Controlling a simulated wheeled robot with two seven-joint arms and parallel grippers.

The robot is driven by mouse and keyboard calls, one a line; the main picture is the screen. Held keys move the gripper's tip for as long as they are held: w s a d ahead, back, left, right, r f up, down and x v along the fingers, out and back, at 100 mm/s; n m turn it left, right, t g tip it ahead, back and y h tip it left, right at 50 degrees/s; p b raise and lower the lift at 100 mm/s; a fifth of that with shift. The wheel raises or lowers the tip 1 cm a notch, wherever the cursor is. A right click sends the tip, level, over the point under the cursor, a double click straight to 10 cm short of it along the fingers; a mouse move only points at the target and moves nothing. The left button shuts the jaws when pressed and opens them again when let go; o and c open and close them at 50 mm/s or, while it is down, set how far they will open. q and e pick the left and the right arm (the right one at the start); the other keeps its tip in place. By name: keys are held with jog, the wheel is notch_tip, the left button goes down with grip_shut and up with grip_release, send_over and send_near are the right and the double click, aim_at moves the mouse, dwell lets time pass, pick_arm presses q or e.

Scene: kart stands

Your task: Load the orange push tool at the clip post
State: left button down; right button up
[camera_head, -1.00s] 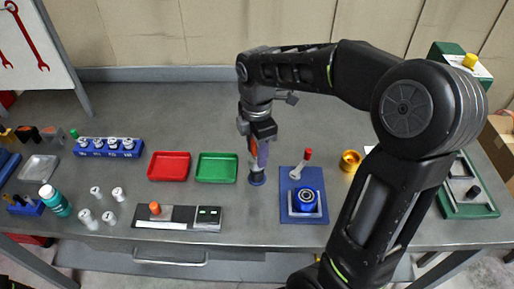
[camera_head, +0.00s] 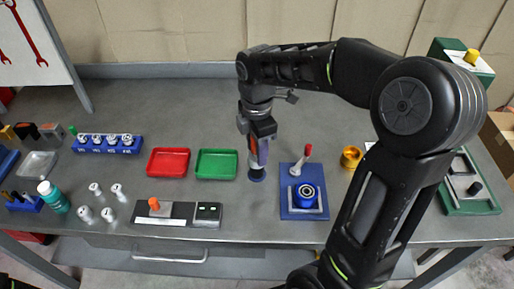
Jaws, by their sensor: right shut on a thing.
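My right gripper (camera_head: 257,150) points down over the middle of the bench, right of the green tray. It is shut on a tool, taken as the orange push tool (camera_head: 263,150), of which a small orange patch and a greyish-purple part show between the fingers. A short dark-blue round piece (camera_head: 257,175) is directly below the fingers, at the bench top. I cannot tell whether it is part of the tool or a separate post. I cannot clearly identify the clip post. My left gripper is not in view.
A red tray (camera_head: 168,163) and a green tray (camera_head: 217,165) lie left of the gripper. A blue plate (camera_head: 288,212) with a red-tipped lever is close on its right. A grey fixture with an orange knob (camera_head: 154,204) stands front left. A brass cup (camera_head: 351,158) is farther right.

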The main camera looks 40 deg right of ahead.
jog(key=shift+f+b, duration=0.3)
jog(key=shift+f, duration=0.2)
jog(key=shift+f, duration=0.1)
dwell(1.4)
notch_tip(320, 180, up, 7)
jog(key=p, duration=0.6)
dwell(0.7)
